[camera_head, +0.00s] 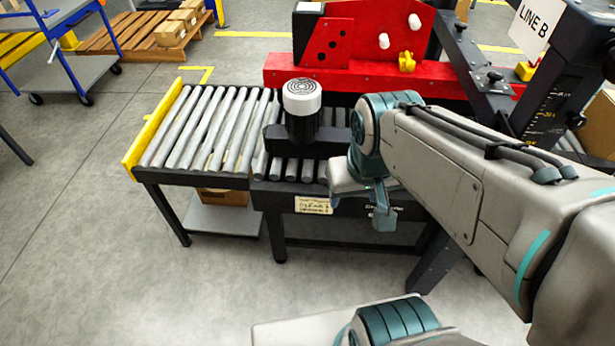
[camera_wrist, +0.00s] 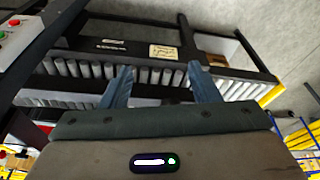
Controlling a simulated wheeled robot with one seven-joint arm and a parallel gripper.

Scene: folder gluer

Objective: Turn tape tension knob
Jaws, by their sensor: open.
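A red machine head (camera_head: 350,75) stands behind the roller conveyor in the head view. No readable label shows which part is the tape tension knob. My gripper (camera_head: 383,212) is in front of the conveyor's side, lower than the yellow knob and well apart from it. In the wrist view my gripper (camera_wrist: 161,82) has its two blue fingers spread with nothing between them. The yellow knob cannot be made out in the wrist view.
The roller conveyor (camera_head: 205,128) has a yellow end plate (camera_head: 150,135). A dark cylinder with a white cap (camera_head: 302,98) rises between it and the red head. Dark posts stand at right under a LINE B sign (camera_head: 537,22). Floor is clear at left; a blue cart (camera_head: 70,70) stands beyond.

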